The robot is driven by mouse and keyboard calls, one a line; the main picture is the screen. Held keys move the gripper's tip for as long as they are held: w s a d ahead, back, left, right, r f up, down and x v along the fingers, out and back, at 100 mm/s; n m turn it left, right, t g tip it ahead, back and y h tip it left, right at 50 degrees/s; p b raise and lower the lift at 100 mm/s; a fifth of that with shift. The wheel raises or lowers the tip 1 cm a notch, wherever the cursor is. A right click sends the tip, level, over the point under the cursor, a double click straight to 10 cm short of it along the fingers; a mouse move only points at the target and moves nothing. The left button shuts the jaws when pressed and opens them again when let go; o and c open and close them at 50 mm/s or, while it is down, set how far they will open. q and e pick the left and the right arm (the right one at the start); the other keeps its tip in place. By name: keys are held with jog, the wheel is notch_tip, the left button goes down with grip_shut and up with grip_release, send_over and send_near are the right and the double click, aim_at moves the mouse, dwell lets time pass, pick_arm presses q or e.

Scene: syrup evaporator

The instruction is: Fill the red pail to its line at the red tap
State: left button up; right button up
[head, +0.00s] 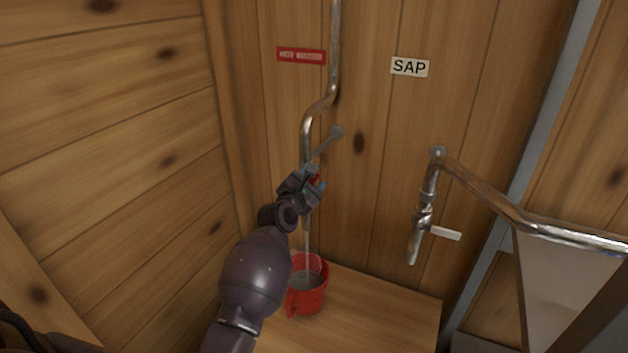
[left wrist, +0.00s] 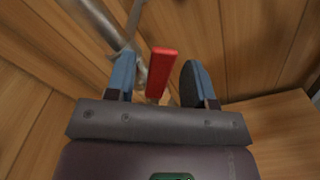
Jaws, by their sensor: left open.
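The red pail (head: 309,296) stands upright on a wooden shelf, below the left-hand pipe. A thin stream (head: 307,244) runs down into it, and grey liquid shows inside; I cannot make out a fill line. The red tap's handle (head: 316,180) is mostly hidden behind my left gripper (head: 311,178) in the head view. In the left wrist view the red handle (left wrist: 161,70) stands between the two open fingers of the left gripper (left wrist: 158,82), with gaps on both sides. My right gripper is not in view.
A second tap with a white handle (head: 444,233) hangs to the right, near the SAP sign (head: 409,67). A red sign (head: 301,56) is on the wall by the left pipe (head: 335,50). The wooden shelf (head: 385,312) is clear right of the pail.

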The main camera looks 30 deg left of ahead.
pick_arm(q)
jog(key=shift+w, duration=0.55)
grip_shut()
